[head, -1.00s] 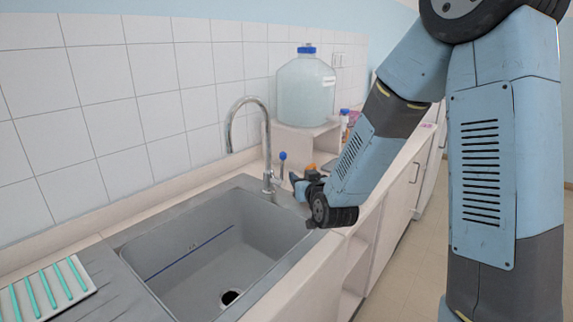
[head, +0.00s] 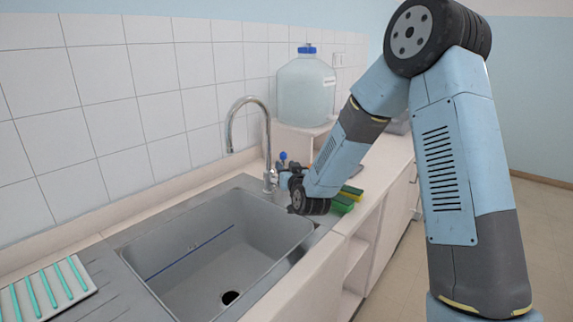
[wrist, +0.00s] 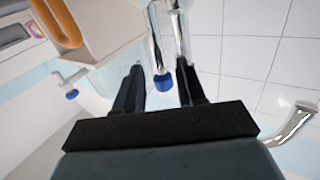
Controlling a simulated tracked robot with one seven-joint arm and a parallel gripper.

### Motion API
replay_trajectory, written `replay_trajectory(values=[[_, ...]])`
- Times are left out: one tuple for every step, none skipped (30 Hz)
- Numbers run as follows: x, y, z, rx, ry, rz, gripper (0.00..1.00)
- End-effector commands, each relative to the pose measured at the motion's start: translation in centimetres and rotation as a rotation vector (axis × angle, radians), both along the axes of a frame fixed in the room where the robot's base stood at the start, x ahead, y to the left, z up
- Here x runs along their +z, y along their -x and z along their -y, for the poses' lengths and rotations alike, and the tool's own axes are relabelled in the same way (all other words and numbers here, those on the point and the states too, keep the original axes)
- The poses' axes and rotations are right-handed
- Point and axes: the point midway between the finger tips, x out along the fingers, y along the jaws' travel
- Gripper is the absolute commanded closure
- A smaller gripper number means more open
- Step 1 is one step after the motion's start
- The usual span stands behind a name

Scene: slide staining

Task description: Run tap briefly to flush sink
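The chrome tap (head: 265,150) stands at the back corner of the grey sink (head: 190,258), its curved spout over the basin. No water stream shows. Its lever has a blue knob (head: 283,156). My gripper (head: 284,176) is at the tap's lever, partly hidden by my wrist. In the wrist view, my gripper (wrist: 160,88) is open, with its two dark fingers apart. A chrome curve of the spout (wrist: 292,128) shows at the right.
A large water container (head: 306,92) with a blue cap stands on a raised block behind the tap. A ribbed rack (head: 45,291) lies at the left. The sink basin is empty, with a dark drain (head: 230,297).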

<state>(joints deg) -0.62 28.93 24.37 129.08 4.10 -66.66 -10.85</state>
Motion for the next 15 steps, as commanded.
replay_trajectory(values=[[0.0, -0.8, -0.2, 0.0, -0.001, 0.0, 0.61], [0.0, -1.2, -0.4, 0.0, 0.0, 0.0, 0.61], [0.0, -1.7, -0.5, 0.0, 0.0, 0.0, 0.61], [0.0, -2.0, -0.6, 0.0, 0.0, 0.001, 0.61], [0.0, -2.3, -0.7, -0.001, 0.0, 0.0, 0.61], [-0.1, -2.6, -0.9, 0.0, 0.0, -0.001, 0.61], [0.0, -2.9, -0.9, 0.0, 0.0, -0.001, 0.61], [0.0, -3.1, -1.0, 0.0, 0.0, 0.0, 0.61], [0.0, -3.3, -1.0, -0.001, 0.0, 0.0, 0.61], [0.0, -3.4, -1.1, -0.001, 0.0, 0.0, 0.61], [0.0, -3.5, -1.1, -0.001, 0.0, 0.0, 0.61], [0.0, -3.6, -1.1, -0.001, 0.0, -0.001, 0.61], [0.0, -3.6, -1.1, -0.001, 0.0, -0.001, 0.61], [0.0, -3.6, -1.1, -0.001, 0.0, -0.001, 0.61], [0.0, -3.7, -1.1, -0.001, 0.0, -0.001, 0.61]])
